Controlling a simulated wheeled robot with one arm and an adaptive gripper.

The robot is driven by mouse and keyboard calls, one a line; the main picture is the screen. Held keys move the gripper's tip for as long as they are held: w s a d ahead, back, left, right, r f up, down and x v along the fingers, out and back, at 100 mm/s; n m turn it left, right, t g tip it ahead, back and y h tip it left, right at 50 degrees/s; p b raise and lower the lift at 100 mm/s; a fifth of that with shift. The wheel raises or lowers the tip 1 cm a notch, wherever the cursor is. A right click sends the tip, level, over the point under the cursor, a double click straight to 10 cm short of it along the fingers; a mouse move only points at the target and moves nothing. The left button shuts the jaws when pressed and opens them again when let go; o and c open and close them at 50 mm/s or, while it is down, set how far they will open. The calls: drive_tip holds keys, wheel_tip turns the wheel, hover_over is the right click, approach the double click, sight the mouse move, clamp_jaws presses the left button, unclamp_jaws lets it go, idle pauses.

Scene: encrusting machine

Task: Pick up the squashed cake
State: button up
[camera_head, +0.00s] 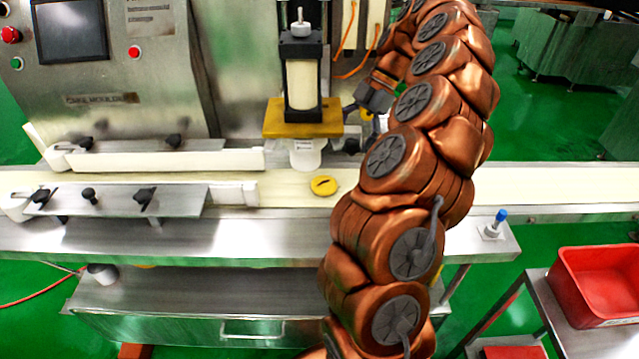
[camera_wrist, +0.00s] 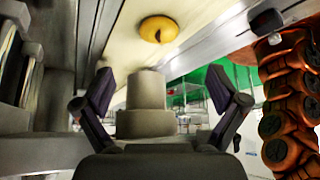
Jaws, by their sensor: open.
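The squashed cake (camera_head: 324,185) is a flat, round yellow disc with a dark mark near its middle. It lies on the pale conveyor belt (camera_head: 400,180), just in front of the press nozzle. It also shows at the top of the wrist view (camera_wrist: 158,29), apart from my gripper. My gripper (camera_wrist: 158,75) is open with nothing held; its two fingers are spread wide. In the head view my gripper (camera_head: 368,102) is beside the press, above and to the right of the cake, partly hidden by my arm.
The white nozzle (camera_head: 307,153) hangs under the yellow press plate (camera_head: 285,128); it shows between my fingers in the wrist view (camera_wrist: 147,92). A red bin (camera_head: 590,285) stands on a side table at lower right.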

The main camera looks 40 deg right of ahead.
sight(325, 183)
drive_tip(key=x, duration=0.2)
drive_tip(key=shift+a+f, duration=0.25)
drive_tip(key=shift+f, duration=0.05)
drive_tip(key=shift+x, duration=1.35)
drive_tip(key=shift+f, duration=0.15)
drive_tip(key=shift+x, duration=2.5)
drive_tip(key=shift+w, duration=0.1)
drive_tip(key=c, duration=1.3)
